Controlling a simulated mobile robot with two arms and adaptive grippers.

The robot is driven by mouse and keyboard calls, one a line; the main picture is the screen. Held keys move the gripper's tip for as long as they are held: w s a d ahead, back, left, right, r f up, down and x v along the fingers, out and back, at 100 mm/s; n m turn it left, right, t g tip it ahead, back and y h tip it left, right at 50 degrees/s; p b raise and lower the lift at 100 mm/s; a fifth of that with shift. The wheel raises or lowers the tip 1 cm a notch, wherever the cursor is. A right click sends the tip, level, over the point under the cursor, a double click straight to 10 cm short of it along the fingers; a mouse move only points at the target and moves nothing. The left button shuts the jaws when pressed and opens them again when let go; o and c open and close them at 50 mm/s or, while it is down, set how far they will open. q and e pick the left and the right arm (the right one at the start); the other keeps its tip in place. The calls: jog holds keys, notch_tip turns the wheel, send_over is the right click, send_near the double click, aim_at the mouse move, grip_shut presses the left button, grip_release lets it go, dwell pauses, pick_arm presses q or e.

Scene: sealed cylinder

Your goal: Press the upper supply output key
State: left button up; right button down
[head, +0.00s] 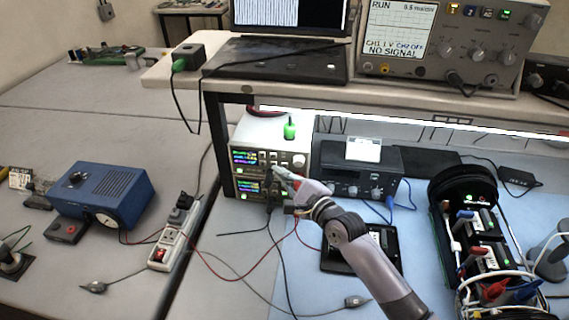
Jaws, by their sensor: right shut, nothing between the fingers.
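Two stacked bench power supplies stand under the shelf, with coloured displays on their fronts. The upper supply (246,158) has a lit display on its left and small keys and knobs to the right. The lower supply (247,186) sits directly below it, also lit. My right gripper (279,175) is shut and empty, its tips in front of the right part of the supply fronts. It hides some of the controls there. I cannot tell whether the tips touch a key. The output key itself is too small to make out. My left gripper is not in view.
A dark instrument (345,180) stands right of the supplies. A black cylinder assembly (480,235) with cables lies at the right. A power strip (172,237), a blue box (105,190) and loose leads lie left. An oscilloscope (440,45) and laptop (275,62) stand on the shelf above.

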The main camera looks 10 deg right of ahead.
jog(key=shift+s, duration=0.2)
jog(key=s+p, duration=0.1)
jog(key=s+a+p, duration=0.1)
jog(key=s, duration=0.1)
jog(key=s+a+p, duration=0.1)
jog(key=shift+s, duration=0.3)
dwell(0.9)
